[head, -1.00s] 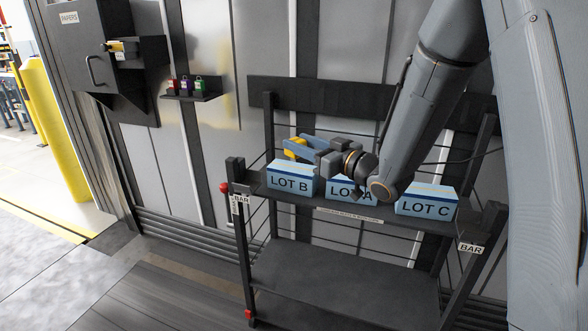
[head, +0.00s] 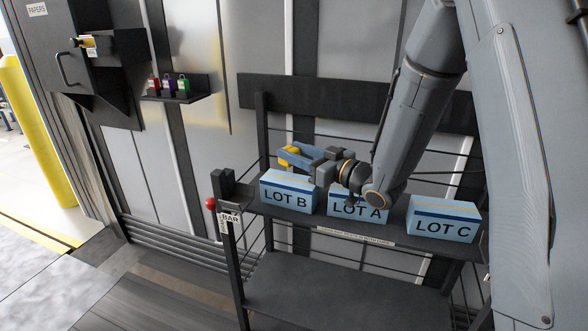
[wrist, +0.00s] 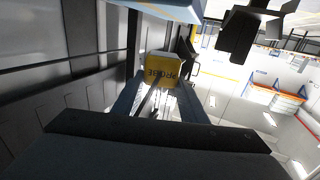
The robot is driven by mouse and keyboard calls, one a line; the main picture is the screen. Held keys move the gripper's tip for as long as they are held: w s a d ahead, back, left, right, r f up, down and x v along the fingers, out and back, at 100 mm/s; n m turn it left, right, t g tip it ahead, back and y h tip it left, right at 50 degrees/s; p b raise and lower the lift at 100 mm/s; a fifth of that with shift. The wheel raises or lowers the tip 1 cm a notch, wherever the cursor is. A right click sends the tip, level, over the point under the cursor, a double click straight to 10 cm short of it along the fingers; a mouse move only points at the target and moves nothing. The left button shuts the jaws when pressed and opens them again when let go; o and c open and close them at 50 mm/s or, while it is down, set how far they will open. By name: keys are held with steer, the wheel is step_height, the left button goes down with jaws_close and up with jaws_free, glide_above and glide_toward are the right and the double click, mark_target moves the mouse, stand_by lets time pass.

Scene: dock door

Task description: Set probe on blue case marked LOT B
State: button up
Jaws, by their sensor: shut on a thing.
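My gripper (head: 305,156) is shut on the yellow probe (head: 289,154), which shows at the fingertips. In the wrist view the yellow probe (wrist: 160,67), with its printed name upside down, sits between the fingers (wrist: 155,98). The blue case marked LOT B (head: 289,194) stands at the left end of the upper shelf. In the head view the probe appears just above and behind its top edge. I cannot tell whether they touch. The case marked LOT A (head: 352,209) is partly hidden by my wrist. The case marked LOT C (head: 444,221) stands at right.
The cases stand on a dark rack shelf (head: 398,236), with an emptier shelf (head: 330,290) below. A small wall ledge holds several coloured padlocks (head: 168,84). A papers box (head: 70,50) hangs at far left. A yellow post (head: 25,130) stands by the doorway.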

steer(key=shift+f, duration=2.25)
steer(key=shift+f, duration=0.1)
steer(key=o, duration=1.1)
steer(key=shift+s+d, duration=0.15)
steer(key=v, duration=1.1)
steer(key=shift+s+d+b, duration=0.2)
steer(key=shift+b, duration=0.15)
